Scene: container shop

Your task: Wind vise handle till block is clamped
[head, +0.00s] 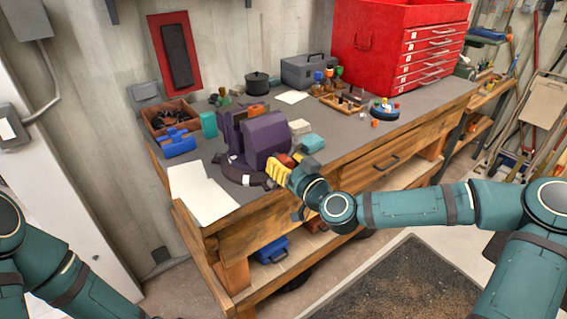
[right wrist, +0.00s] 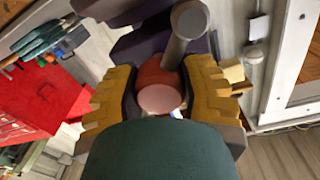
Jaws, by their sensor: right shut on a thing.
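The purple vise (head: 266,137) stands on the bench near its front left part. Its end toward me carries a red, round screw head (right wrist: 160,88), with a grey handle bar (right wrist: 184,38) crossing it in the right wrist view. My right gripper (head: 279,169) has yellow fingers; in the right wrist view (right wrist: 163,85) they are closed around the red screw head from both sides. An orange-brown piece (head: 258,109) shows at the vise's far side; I cannot tell whether it is the block or whether the jaws touch it. My left gripper is out of view.
The grey-topped workbench (head: 345,145) holds a blue clamp-like tool (head: 178,143), a white sheet (head: 203,193), a black pot (head: 257,83) and a round blue tray (head: 385,113). A red tool chest (head: 385,45) stands at the back right.

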